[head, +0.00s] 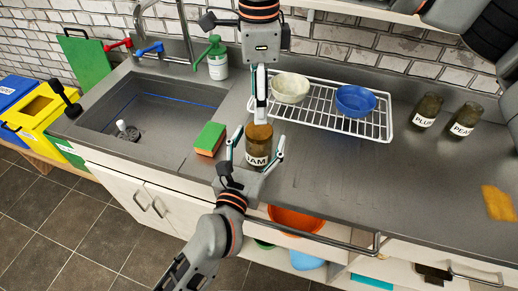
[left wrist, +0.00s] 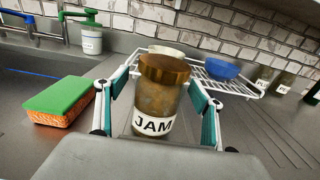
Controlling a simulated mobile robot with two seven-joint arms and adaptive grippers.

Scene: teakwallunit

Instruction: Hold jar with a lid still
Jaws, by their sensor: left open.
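The jar (head: 257,148), brown with a "JAM" label and a brown-gold lid (head: 259,131), stands upright on the steel counter. It also shows in the left wrist view (left wrist: 156,101), with its lid (left wrist: 165,68) on top. My left gripper (head: 258,140) is open, with one finger on each side of the jar; in the left wrist view gaps show beside the jar. My right gripper (head: 260,112) points down from above, its fingers over the lid in the head view. It does not show in the left wrist view, and its opening is unclear.
A green-and-orange sponge (head: 209,139) lies left of the jar, near the sink (head: 150,115). Behind is a wire rack (head: 322,114) with a cream bowl (head: 290,88) and a blue bowl (head: 355,101). Two labelled jars (head: 427,110) (head: 464,121) stand right. The counter between is clear.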

